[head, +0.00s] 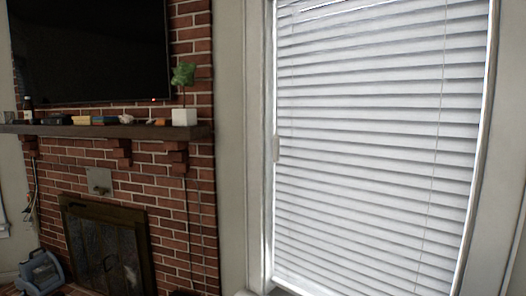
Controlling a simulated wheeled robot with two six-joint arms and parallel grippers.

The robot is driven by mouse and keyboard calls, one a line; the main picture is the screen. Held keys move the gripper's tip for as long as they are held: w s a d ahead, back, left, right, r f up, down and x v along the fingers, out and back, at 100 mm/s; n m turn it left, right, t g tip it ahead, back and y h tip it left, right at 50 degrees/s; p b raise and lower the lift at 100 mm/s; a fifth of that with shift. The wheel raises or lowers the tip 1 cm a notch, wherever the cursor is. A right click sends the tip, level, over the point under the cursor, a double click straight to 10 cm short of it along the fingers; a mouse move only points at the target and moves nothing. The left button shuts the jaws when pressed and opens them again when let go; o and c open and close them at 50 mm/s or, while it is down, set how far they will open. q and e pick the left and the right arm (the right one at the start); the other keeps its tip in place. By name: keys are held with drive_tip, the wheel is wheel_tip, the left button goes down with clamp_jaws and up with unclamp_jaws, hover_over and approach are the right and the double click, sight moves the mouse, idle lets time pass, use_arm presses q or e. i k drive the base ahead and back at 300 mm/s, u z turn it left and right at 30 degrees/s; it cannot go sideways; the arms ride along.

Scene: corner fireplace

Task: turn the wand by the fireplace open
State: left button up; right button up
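White horizontal blinds (375,160) cover the tall window right of the fireplace, with slats that look shut or nearly so. A small pale piece (276,148) hangs at the blinds' left edge, halfway up, on the side toward the fireplace. It may be the end of the wand, but it is too small to tell. The brick fireplace (190,225) has a dark firebox door (105,250) in a brownish frame. Neither of my grippers is in view.
A dark mantel shelf (150,132) juts out and holds a potted plant (184,92) and several small items. A dark TV screen (90,50) hangs above. A grey-blue device (42,272) stands at lower left. A pale wall strip (232,150) separates bricks and window.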

sight(276, 139)
drive_tip(key=u, duration=0.05)
drive_tip(key=i, duration=1.75)
drive_tip(key=u, duration=0.1)
